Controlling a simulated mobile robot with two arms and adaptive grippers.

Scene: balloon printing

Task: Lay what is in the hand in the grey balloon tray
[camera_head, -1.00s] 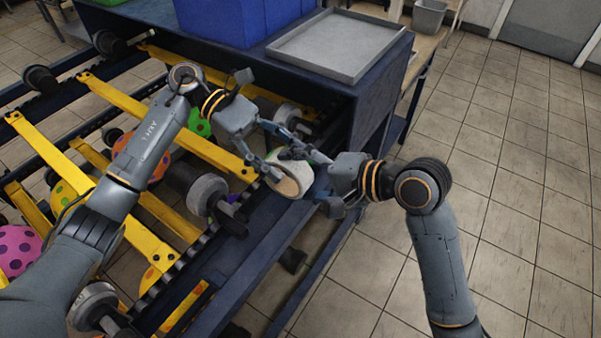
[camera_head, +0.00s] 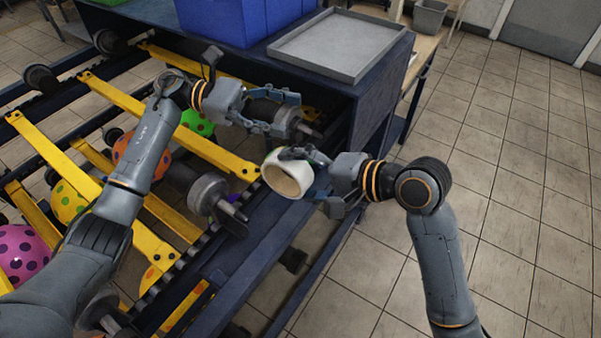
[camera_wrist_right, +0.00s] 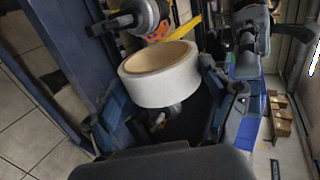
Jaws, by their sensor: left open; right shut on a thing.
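My right gripper (camera_head: 318,180) is shut on a white tape roll (camera_head: 273,177) with a tan inner ring. It holds the roll in the air above the dark blue frame edge of the machine. In the right wrist view the roll (camera_wrist_right: 157,92) sits between the fingers (camera_wrist_right: 160,118). My left gripper (camera_head: 290,114) is open and empty, up and beside the roll, near a roller of the machine. The grey balloon tray (camera_head: 343,24) lies empty on the dark cabinet top at the back, above both grippers in the head view.
Blue crates (camera_head: 225,20) stand left of the tray. The machine has yellow bars (camera_head: 140,110), grey rollers (camera_head: 207,190) and dotted balloons, one pink (camera_head: 22,250). A grey bin (camera_head: 430,16) stands at the back right. The tiled floor at right is clear.

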